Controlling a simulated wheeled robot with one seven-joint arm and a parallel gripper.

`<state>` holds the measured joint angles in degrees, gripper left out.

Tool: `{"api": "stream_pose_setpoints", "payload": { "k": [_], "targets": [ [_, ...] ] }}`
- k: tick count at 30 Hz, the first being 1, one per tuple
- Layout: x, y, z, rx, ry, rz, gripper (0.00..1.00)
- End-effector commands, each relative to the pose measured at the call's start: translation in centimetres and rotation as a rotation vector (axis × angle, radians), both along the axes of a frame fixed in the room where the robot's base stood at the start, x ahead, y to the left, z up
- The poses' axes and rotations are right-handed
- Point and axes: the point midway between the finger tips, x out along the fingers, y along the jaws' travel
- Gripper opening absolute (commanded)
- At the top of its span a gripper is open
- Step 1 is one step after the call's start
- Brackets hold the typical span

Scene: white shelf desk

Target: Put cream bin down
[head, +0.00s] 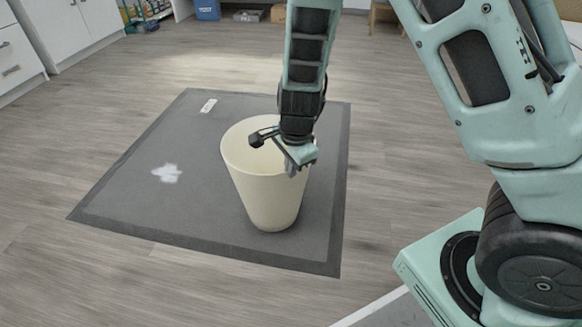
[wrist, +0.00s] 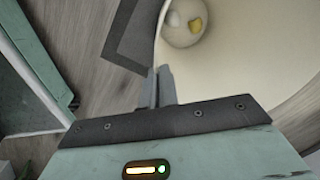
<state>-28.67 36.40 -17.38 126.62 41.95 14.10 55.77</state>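The cream bin (head: 268,195) is upright over the dark grey mat in the head view. Its open top faces up, and I cannot tell whether its base touches the mat. My gripper (head: 294,168) is at the near right part of its rim, pointing down. In the wrist view the two fingers (wrist: 161,88) are close together with the wall of the bin (wrist: 230,65) between them, so my gripper looks shut on the rim.
The grey mat (head: 120,195) lies on a wood floor and bears a white patch (head: 167,173) and a small white label (head: 208,105). White cabinets (head: 70,30) stand at the far left. A blue box (head: 207,9) is at the back.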

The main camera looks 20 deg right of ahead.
Motion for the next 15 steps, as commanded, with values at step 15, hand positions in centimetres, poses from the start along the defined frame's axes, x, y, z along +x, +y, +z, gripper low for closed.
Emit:
{"api": "stream_pose_setpoints", "payload": {
  "k": [15],
  "targets": [
    [-0.02,0.02,0.40,0.000,0.000,0.001,0.24]
  ]
}}
